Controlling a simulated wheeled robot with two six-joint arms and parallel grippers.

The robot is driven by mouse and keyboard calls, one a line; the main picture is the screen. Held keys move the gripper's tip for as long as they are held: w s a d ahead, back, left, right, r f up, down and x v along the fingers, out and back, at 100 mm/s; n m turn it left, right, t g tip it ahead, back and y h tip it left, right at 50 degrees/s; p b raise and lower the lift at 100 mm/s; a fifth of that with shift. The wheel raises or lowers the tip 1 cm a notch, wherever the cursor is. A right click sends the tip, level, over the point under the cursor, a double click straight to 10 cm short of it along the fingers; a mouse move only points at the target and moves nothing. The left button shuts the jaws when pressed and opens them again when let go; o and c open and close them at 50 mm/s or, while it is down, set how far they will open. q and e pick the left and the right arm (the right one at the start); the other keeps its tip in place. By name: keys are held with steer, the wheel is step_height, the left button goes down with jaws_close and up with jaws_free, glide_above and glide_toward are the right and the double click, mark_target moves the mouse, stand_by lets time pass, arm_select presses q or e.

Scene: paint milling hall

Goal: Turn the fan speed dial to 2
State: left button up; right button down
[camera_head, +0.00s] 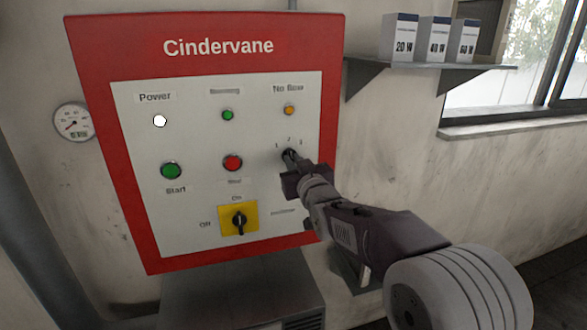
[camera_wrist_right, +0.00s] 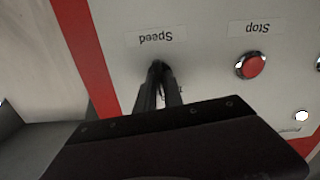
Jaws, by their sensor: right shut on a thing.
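The fan speed dial (camera_head: 289,154) is a small black knob on the right side of the white panel face. Small position marks stand around its top, with a 2 at the top middle. My right gripper (camera_head: 292,160) is shut on the dial, reaching in from the lower right. In the wrist view the two dark fingers (camera_wrist_right: 158,70) meet at the panel beside the upside-down "Speed" label (camera_wrist_right: 156,39). The fingers hide most of the knob, so I cannot tell which mark it points to. My left gripper is not in view.
The red-framed Cindervane panel (camera_head: 205,28) holds a green start button (camera_head: 171,171), a red stop button (camera_head: 233,162) and a yellow-backed rotary switch (camera_head: 238,219). A gauge (camera_head: 73,122) is on the wall at left. A shelf (camera_head: 425,72) with boxes is at upper right.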

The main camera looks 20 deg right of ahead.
steer(key=shift+f+m, duration=0.25)
steer(key=shift+m, duration=0.35)
steer(key=shift+b, duration=0.3)
steer(key=c, duration=1.5)
jaws_free()
steer(key=shift+o, duration=0.2)
steer(key=shift+s+r, duration=0.15)
steer(key=s+b, duration=0.2)
steer(key=s, duration=0.7)
steer(key=shift+d+b, duration=0.15)
steer(key=shift+b, duration=0.15)
